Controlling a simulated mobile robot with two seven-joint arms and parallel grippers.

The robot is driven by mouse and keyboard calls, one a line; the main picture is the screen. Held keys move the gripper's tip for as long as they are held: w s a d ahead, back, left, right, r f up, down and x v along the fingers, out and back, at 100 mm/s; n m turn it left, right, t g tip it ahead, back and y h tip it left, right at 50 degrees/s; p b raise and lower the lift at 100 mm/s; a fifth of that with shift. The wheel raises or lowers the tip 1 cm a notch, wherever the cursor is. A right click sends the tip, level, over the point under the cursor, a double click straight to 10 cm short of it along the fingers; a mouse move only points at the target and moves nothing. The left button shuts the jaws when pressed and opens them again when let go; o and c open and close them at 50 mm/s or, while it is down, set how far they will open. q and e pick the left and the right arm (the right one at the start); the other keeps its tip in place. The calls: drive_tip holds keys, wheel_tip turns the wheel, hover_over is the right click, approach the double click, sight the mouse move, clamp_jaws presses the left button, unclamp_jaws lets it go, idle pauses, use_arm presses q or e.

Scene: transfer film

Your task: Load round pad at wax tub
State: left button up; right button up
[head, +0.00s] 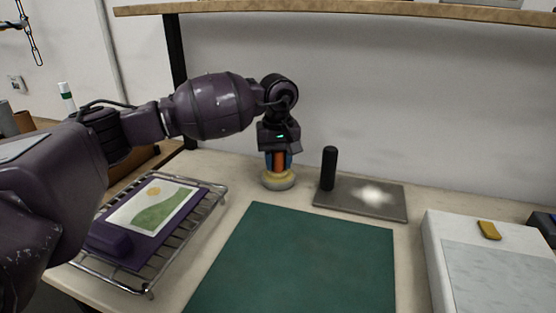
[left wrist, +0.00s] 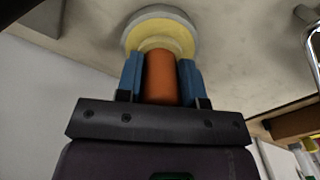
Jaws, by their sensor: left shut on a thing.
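My left gripper (head: 278,160) points down at the back of the table, its blue fingers shut on the orange handle (left wrist: 160,77) of the round pad. The pad's pale yellow foot (left wrist: 158,44) shows at the handle's far end in the left wrist view. It is at the wax tub (head: 278,181), a low round tub with a grey rim and yellow wax, which also shows in the left wrist view (left wrist: 134,26). The pad seems to be on the wax, but I cannot tell how firmly it touches. My right gripper is in neither view.
A green mat (head: 300,262) covers the front middle. A grey plate (head: 385,204) with a black upright cylinder (head: 329,168) is right of the tub. A wire rack (head: 207,213) holds a purple board with a picture (head: 150,207). A white block (head: 440,240) stands at right.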

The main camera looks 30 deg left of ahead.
use_arm(q)
drive_tip(key=shift+r+p, duration=0.8)
drive_tip(key=shift+r, duration=2.7)
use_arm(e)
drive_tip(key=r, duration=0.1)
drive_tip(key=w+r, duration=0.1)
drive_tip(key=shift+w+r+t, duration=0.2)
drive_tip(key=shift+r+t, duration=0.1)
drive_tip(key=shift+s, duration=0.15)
